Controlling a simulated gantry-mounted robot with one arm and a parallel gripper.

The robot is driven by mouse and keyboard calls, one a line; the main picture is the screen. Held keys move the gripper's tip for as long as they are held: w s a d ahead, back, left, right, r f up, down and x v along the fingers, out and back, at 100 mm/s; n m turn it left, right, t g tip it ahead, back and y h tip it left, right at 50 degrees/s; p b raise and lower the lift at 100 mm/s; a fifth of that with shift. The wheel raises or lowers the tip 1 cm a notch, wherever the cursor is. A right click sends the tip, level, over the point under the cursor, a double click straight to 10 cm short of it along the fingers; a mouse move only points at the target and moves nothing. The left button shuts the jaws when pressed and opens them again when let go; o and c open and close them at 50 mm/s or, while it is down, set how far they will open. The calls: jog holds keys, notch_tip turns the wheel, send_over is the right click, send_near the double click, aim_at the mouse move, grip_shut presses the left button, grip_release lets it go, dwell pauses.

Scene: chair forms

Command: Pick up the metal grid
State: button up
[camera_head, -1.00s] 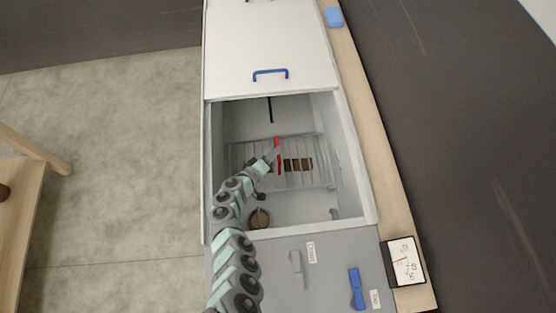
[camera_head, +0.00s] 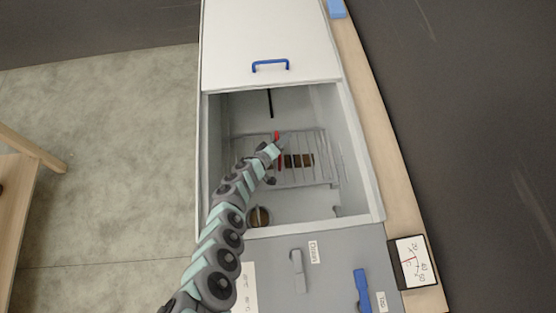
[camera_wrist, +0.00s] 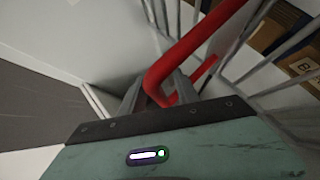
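The metal grid (camera_head: 322,170) is a wire rack lying inside the open basin, with a red handle (camera_head: 277,136) standing up from it. My gripper (camera_head: 278,147) is down inside the basin at this handle. In the wrist view, the red handle (camera_wrist: 205,38) bends down between the two fingers of my gripper (camera_wrist: 158,82). The fingers stand apart with gaps beside the handle. Whether either finger touches it is hard to tell. Wires of the grid (camera_wrist: 285,85) run close on the right.
The basin wall (camera_head: 358,150) rises around the grid. Brown labelled blocks (camera_head: 301,160) sit within the grid. A round brown object (camera_head: 259,216) lies at the basin's near left. A white lid with a blue handle (camera_head: 270,65) is behind. Levers (camera_head: 361,288) stand on the front panel.

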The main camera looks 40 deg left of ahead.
grip_shut()
dwell(0.4)
dwell(1.1)
